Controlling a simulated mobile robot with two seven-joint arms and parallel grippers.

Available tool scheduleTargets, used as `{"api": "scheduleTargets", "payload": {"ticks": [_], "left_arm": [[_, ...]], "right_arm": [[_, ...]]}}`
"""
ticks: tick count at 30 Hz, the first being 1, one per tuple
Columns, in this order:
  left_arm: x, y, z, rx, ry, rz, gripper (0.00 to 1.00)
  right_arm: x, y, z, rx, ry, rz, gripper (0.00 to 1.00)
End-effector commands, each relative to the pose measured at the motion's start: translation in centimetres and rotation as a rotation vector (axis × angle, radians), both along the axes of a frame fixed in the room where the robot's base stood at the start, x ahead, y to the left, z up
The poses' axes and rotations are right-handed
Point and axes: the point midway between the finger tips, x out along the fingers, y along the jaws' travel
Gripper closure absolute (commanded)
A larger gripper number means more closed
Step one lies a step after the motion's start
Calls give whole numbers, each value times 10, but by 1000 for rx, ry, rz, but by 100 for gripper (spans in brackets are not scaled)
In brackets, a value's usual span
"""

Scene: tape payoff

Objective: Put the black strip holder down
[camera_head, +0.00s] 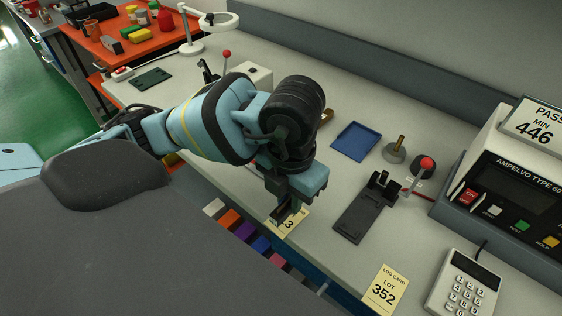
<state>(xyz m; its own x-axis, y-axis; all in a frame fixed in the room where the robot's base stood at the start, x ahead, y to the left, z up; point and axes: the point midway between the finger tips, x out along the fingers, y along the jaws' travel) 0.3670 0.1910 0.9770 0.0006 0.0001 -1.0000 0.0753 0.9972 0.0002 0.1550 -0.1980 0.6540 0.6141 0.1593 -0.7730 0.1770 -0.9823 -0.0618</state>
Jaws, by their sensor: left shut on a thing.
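My left gripper (284,212) points down at the front edge of the grey bench, over a yellow card (292,224) that it partly covers. It is shut on a small dark thing, which I take for the black strip holder (280,216). The fingers hide most of it, and I cannot tell whether it touches the bench or card. My right gripper is not in view.
A black fixture (356,221) with an upright bracket stands right of my gripper. Behind it are a blue tray (355,141) and a brass-posted round base (395,153).

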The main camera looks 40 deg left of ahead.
Motion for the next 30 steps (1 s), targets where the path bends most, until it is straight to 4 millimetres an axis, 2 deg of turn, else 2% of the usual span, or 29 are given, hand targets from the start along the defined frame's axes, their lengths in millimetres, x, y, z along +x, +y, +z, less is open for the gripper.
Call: {"api": "scheduleTargets", "payload": {"ticks": [5, 21, 25, 30], "left_arm": [[14, 13, -1, 2, 1, 6, 100], [101, 91, -12, 0, 0, 2, 100], [111, 99, -13, 0, -1, -1, 100], [113, 101, -14, 0, -1, -4, 100]], "right_arm": [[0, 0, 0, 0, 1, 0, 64], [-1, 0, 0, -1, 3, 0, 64], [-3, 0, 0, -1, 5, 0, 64], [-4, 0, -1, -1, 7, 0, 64]]}}
